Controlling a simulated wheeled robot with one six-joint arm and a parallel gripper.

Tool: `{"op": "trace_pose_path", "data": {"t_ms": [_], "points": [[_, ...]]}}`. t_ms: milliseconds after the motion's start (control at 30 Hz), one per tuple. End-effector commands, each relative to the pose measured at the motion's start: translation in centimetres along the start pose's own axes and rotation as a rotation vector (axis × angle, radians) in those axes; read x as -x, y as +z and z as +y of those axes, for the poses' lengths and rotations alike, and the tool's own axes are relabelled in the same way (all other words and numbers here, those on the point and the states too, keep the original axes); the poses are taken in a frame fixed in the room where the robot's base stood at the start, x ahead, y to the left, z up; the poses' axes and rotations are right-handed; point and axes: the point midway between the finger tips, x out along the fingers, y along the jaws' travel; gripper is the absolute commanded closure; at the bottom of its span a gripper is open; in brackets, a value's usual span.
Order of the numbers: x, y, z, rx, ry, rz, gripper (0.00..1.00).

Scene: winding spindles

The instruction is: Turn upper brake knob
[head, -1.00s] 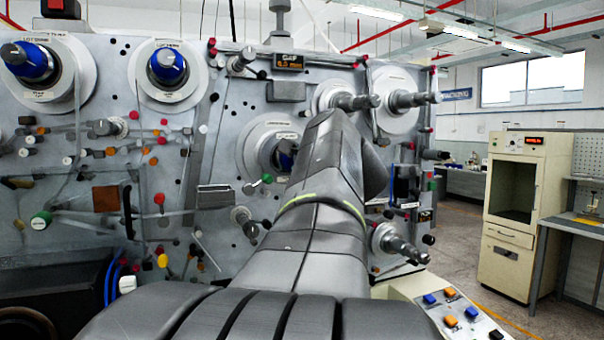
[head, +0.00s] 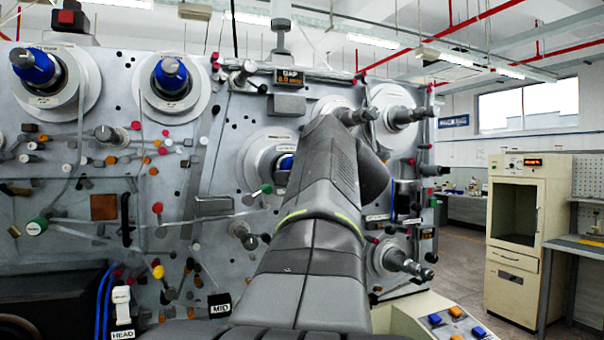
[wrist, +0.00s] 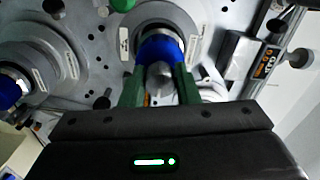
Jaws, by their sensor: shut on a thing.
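In the wrist view my gripper (wrist: 160,78) has its two green fingers closed in on a blue knob (wrist: 160,48) with a grey round end. One finger lies on each side of it. The knob stands out from a grey disc with a white label. In the head view a bit of the blue knob (head: 286,161) shows left of my arm, on the round disc below the GAP display. My arm hides the fingers there. The frames show no name marking it as the upper brake knob.
A green knob (head: 267,189) sits close to the lower left of the held one. The GAP display (head: 289,77) is above. Bare metal spindles (head: 404,116) stick out at right. Two blue-hubbed discs (head: 171,76) are at upper left. Floor is open at right before a cream cabinet (head: 515,235).

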Motion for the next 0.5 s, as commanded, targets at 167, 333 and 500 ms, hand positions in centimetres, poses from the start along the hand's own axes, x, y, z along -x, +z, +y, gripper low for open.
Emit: {"op": "trace_pose_path", "data": {"t_ms": [167, 333, 500], "points": [[-0.04, 0.04, 0.14, 0.000, 0.003, -0.002, 0.94], [-0.03, 0.04, 0.15, -0.001, 0.003, -0.002, 0.66], [-0.02, 0.03, 0.10, -0.001, 0.002, -0.001, 0.50]]}}
